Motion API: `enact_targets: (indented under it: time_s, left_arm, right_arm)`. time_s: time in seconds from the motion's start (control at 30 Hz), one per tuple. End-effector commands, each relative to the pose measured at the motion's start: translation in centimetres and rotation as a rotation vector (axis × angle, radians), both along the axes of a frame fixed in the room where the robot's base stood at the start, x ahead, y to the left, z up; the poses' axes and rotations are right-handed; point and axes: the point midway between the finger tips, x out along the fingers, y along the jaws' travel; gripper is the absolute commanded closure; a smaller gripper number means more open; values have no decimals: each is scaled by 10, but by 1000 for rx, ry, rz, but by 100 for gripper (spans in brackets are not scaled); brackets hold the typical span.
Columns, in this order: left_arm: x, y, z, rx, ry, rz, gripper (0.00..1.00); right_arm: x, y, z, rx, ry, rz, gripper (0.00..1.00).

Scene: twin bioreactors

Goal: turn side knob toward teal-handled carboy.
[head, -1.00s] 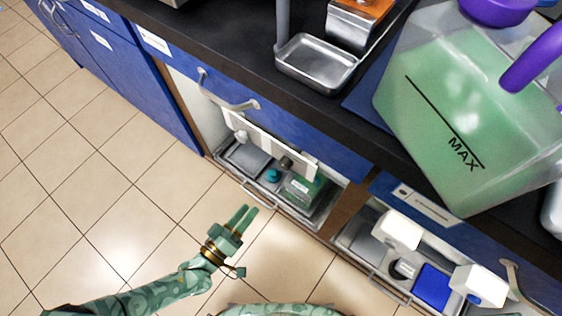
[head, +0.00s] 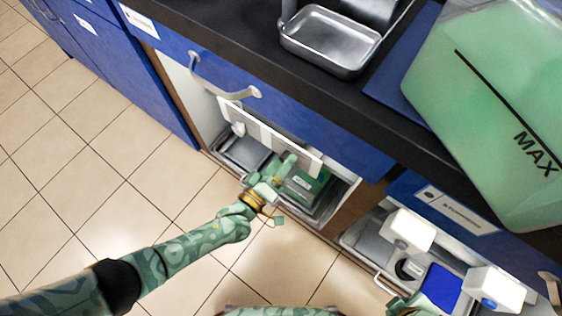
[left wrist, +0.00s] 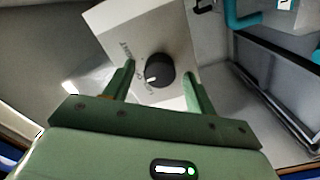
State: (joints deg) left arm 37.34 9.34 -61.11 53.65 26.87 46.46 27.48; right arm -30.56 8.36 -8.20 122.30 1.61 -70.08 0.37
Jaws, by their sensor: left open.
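The side knob (left wrist: 160,71) is a round black dial with a white mark on a white panel (left wrist: 116,25) in the left wrist view. My left gripper (left wrist: 158,78) is open, with one finger on each side of the knob; I cannot tell whether they touch it. In the head view my left gripper (head: 287,163) reaches into the open lower bay and hides the knob. A teal handle (left wrist: 238,20) shows at the upper right of the wrist view; its carboy is mostly out of sight. A green part, perhaps my right gripper (head: 408,304), shows at the bottom edge.
A white bar (head: 262,133) and blue drawer front (head: 285,112) hang above the bay. A green-filled container (head: 306,184) sits inside. The right bay holds white devices (head: 406,231). A metal tray (head: 330,41) and large MAX carboy (head: 490,110) stand on the counter. The floor is clear.

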Motion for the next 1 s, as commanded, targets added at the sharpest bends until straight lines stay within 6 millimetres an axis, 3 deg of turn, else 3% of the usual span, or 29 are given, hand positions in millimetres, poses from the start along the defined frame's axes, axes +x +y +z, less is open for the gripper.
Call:
enact_targets:
  time_s: [0.17, 0.33, 0.67, 1.0]
  left_arm:
    - [0, 0, 1, 0, 0, 0, 44]
    - [0, 0, 0, 0, 0, 0, 89]
    - [0, 0, 0, 23, -16, 1, 89]
    - [-1, 0, 0, 186, -133, 1, 89]
  right_arm:
    - [0, 0, 0, 1, -1, -1, 66]
    - [0, 0, 0, 1, -1, -1, 66]
    - [0, 0, 0, 2, 0, -1, 66]
    - [0, 0, 0, 2, 0, -1, 66]
